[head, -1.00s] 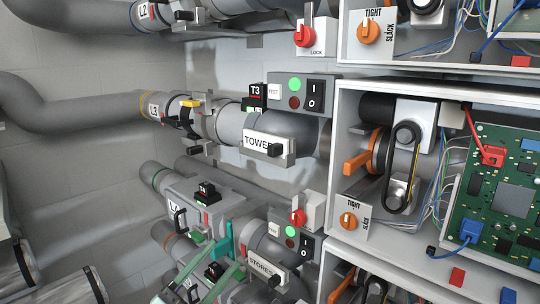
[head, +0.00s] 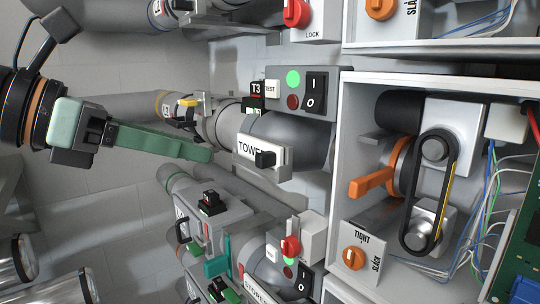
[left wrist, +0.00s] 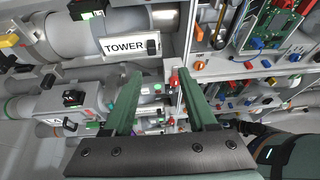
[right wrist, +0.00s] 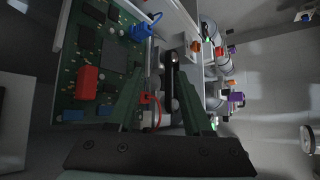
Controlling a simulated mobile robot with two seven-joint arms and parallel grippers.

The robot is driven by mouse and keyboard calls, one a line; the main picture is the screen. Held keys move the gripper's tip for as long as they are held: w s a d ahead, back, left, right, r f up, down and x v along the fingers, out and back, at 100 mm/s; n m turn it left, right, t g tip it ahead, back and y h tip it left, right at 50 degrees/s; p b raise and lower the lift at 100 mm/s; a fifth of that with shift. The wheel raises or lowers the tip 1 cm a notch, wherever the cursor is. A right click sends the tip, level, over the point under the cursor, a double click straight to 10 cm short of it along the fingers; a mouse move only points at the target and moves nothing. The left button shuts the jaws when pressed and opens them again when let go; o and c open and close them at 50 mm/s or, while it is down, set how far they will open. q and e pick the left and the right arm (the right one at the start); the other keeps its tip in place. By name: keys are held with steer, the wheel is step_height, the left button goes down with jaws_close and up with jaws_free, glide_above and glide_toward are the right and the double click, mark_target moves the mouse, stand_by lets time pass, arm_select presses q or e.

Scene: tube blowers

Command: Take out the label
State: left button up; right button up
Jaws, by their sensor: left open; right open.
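The white TOWER label (head: 245,147), with a black knob (head: 265,159) at its right end, sits in a holder on the front of the middle grey tube. It also shows upright in the left wrist view (left wrist: 122,47). My left gripper (head: 207,154) comes in from the left, with green fingers pointing right, and appears just left of the label in the head view. Its fingers are apart and empty in the left wrist view (left wrist: 157,76), with the label beyond them. My right gripper (right wrist: 160,78) is open and empty, facing a circuit board; it is not in the head view.
A STORES label (head: 258,291) is on the lower tube. A switch box (head: 318,78) is above the TOWER label. An open cabinet with a belt (head: 452,165) and orange lever (head: 372,183) stands right. A yellow-handled clamp (head: 190,102) is behind my left fingers.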

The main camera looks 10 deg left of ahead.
arm_select(q)
steer(key=p, duration=0.1)
glide_toward(257, 158)
steer(key=x, duration=0.4)
steer(key=shift+t+y, duration=0.3)
steer(key=shift+t, duration=0.1)
steer(key=shift+p+x, duration=0.85)
steer(key=shift+x, duration=1.7)
steer(key=shift+s+d, duration=0.15)
steer(key=shift+s, duration=0.05)
jaws_close()
